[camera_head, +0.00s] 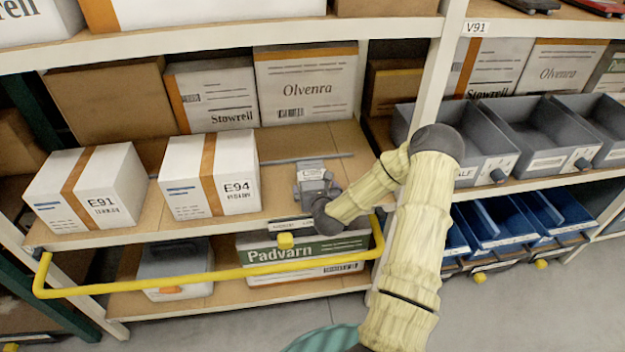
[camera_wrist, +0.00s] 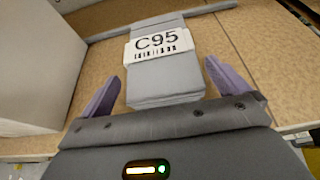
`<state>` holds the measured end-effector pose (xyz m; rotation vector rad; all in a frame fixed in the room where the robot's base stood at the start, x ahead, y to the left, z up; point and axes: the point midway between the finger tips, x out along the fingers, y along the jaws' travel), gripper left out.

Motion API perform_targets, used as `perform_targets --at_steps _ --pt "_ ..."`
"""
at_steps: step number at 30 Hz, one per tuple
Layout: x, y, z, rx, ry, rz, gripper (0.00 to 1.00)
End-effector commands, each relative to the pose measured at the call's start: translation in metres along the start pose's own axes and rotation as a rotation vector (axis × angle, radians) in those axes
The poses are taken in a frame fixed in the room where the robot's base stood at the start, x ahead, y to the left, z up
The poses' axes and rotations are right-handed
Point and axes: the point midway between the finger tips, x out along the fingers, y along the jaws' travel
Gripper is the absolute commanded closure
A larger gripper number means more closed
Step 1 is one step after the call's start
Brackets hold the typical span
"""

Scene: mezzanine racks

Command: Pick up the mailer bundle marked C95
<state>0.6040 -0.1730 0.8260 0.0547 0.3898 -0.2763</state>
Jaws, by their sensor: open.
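The mailer bundle marked C95 (camera_wrist: 165,78) is a grey stack with a white label, lying on the wooden shelf. It sits between and just ahead of the two purple fingers of my gripper (camera_wrist: 164,88) in the wrist view. The fingers are open, one on each side of the bundle's near end, with a gap visible at the left finger. In the head view the bundle (camera_head: 311,174) lies right of the E94 box, and my gripper (camera_head: 318,195) covers its near part. Whether the fingers touch it cannot be told.
White boxes E91 (camera_head: 88,187) and E94 (camera_head: 210,175) stand left of the bundle. A grey bar (camera_head: 275,161) runs across the shelf behind it. A yellow rail (camera_head: 210,276) crosses in front. Grey bins (camera_head: 530,135) stand on the right shelf.

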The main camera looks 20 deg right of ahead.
Motion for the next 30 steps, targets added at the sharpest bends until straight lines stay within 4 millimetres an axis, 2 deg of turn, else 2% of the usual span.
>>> perform_targets --at_steps 3,8,24,25,30 --pt "0.018 0.0 0.001 0.0 -0.001 -0.001 0.0" --pt "0.033 -0.001 0.0 0.0 0.0 -0.001 0.0" --pt "0.034 -0.001 0.0 0.001 0.0 0.0 0.0" --pt "0.034 -0.001 0.0 0.001 0.0 0.0 0.02" --pt "0.034 -0.001 0.0 0.001 0.0 0.0 0.35"
